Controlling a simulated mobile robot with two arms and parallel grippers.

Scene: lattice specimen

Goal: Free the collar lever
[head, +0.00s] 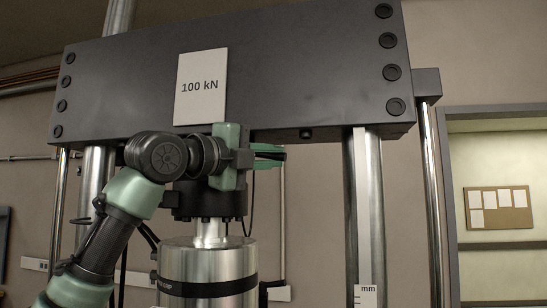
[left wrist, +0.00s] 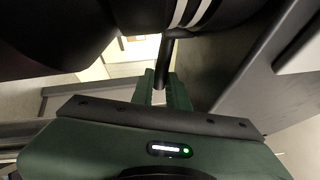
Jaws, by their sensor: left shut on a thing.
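My left gripper (head: 284,155) is in front of the testing machine, just below the crosshead. Its green fingers are shut on a dark rod, which I take for the collar lever. In the left wrist view the lever (left wrist: 165,55) runs down from a black round body with white stripes (left wrist: 190,12) to between the green fingers (left wrist: 162,82). The dark collar (head: 210,203) sits above the metal cylinder, partly hidden by my gripper and arm. How far the lever is turned cannot be told. My right gripper is not in view.
The dark crosshead (head: 270,70) with a "100 kN" plate (head: 201,87) spans just above my gripper. A silver cylinder (head: 205,262) with a black band stands below the collar. Columns rise at both sides, with a scale marked mm (head: 367,297) at the right.

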